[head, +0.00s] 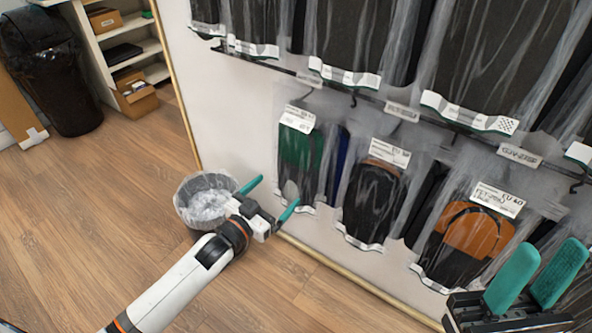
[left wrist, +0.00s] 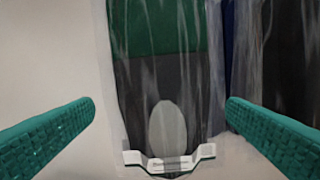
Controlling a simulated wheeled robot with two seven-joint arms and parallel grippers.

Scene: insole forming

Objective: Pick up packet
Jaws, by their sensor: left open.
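A clear packet with a green and dark grey insole (head: 300,150) hangs in the lower row on the wall, with a white label at its top. My left gripper (head: 280,190) is open and empty, in front of this packet's lower end. In the left wrist view the packet (left wrist: 158,75) hangs between the two spread teal fingers (left wrist: 160,112), with its white bottom strip low in the picture. I cannot tell the exact gap in depth. My right gripper (head: 554,252) is at the lower right, its teal fingers apart with nothing between them.
Packets with a black insole (head: 372,200) and an orange and black insole (head: 466,240) hang to the right. More packets (head: 355,40) hang above. A lined waste bin (head: 203,198) stands on the floor behind my left gripper.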

